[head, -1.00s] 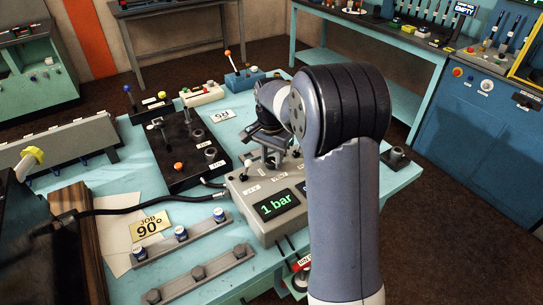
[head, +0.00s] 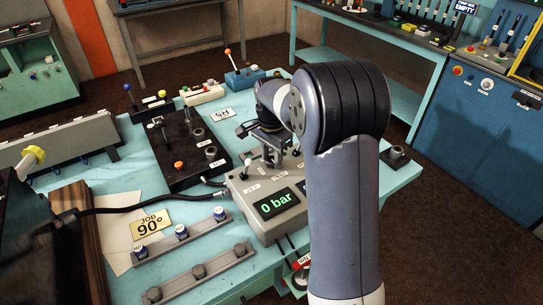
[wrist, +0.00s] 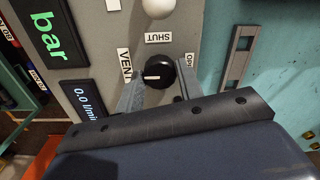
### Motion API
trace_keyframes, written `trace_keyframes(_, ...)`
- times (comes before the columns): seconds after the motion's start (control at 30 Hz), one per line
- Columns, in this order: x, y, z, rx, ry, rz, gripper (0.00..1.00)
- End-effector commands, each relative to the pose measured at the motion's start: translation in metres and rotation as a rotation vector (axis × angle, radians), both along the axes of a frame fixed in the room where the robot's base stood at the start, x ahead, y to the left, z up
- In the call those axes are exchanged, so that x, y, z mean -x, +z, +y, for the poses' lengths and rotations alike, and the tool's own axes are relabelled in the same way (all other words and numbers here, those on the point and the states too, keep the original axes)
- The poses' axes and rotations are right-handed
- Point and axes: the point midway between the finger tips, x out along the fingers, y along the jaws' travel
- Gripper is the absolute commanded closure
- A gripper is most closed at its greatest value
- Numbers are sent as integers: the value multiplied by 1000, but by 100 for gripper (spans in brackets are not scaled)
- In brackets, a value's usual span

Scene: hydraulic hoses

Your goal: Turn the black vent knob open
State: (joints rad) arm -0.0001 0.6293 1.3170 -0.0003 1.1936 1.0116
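The black vent knob (wrist: 160,72) is on the grey panel (wrist: 105,25) in the wrist view. Its white mark points left, toward the "VENT" label (wrist: 125,65). A "SHUT" label (wrist: 158,37) is above it in the picture, and a label reading like "OPEN" (wrist: 189,61) is to its right. My gripper (wrist: 160,78) has one finger on each side of the knob, and the fingers appear to touch it. In the head view my gripper (head: 268,155) is over the grey box (head: 258,228), whose display (head: 276,203) reads "0 bar". My arm hides the knob there.
A white ball-topped lever (wrist: 157,7) stands close to the knob. A black block (head: 182,158) with an orange knob is left of the box. Hoses (head: 150,200) run to the box's left side. A rail (head: 180,233) with several caps lies in front.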

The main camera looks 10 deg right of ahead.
Motion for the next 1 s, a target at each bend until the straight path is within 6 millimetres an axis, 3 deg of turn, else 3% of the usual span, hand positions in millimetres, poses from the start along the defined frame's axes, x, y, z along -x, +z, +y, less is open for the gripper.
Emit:
trace_keyframes(0.23, 0, 0, 0, -1, 1, 1, 45)
trace_keyframes(0.57, 0, 7, 0, 0, 2, 0, 45)
trace_keyframes(1.0, 0, 88, 0, 0, 1, -4, 45)
